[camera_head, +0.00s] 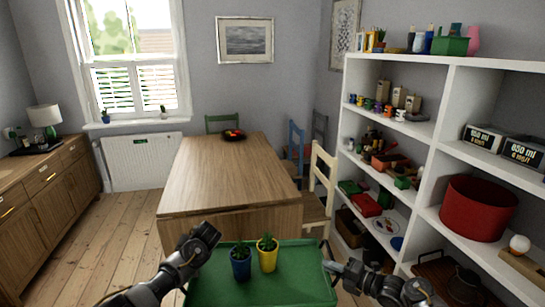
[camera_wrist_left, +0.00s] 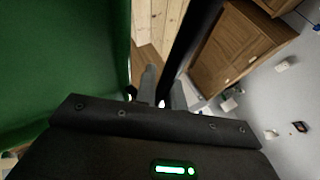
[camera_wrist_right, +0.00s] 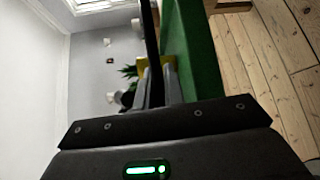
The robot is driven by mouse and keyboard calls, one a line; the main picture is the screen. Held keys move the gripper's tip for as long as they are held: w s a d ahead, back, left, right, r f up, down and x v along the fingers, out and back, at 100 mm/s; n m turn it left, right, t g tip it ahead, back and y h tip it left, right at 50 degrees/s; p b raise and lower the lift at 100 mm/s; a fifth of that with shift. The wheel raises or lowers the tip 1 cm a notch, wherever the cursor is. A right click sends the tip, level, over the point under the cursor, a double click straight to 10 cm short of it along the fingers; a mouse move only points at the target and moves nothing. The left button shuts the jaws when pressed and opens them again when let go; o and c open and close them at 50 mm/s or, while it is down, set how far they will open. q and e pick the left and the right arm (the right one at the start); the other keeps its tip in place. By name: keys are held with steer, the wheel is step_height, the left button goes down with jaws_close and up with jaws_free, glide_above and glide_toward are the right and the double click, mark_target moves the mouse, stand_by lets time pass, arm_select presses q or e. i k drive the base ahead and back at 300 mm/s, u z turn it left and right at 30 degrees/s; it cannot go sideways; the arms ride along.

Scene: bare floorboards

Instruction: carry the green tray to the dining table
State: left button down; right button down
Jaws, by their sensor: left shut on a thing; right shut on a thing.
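The green tray (camera_head: 285,287) is held level in front of me, in the bottom middle of the head view. A blue pot (camera_head: 240,268) and a yellow pot (camera_head: 267,260), each with a green plant, stand upright on it. The dining table (camera_head: 225,165) is wooden and lies just beyond the tray. My right gripper (camera_head: 332,267) is shut on the tray's right edge; the tray also shows in the right wrist view (camera_wrist_right: 192,60). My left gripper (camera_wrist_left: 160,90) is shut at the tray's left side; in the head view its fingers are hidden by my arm.
A dark bowl of fruit (camera_head: 233,135) is at the table's far end; most of its top is clear. Chairs (camera_head: 318,185) line the right side, with white shelves (camera_head: 440,160) beyond. A sideboard (camera_head: 45,195) stands left, with bare floor between.

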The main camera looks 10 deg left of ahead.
mark_target(227, 168)
steer(key=u, duration=0.4)
steer(key=i, duration=1.05)
steer(key=u, duration=0.25)
steer(key=i, duration=2.35)
steer(key=z, duration=0.35)
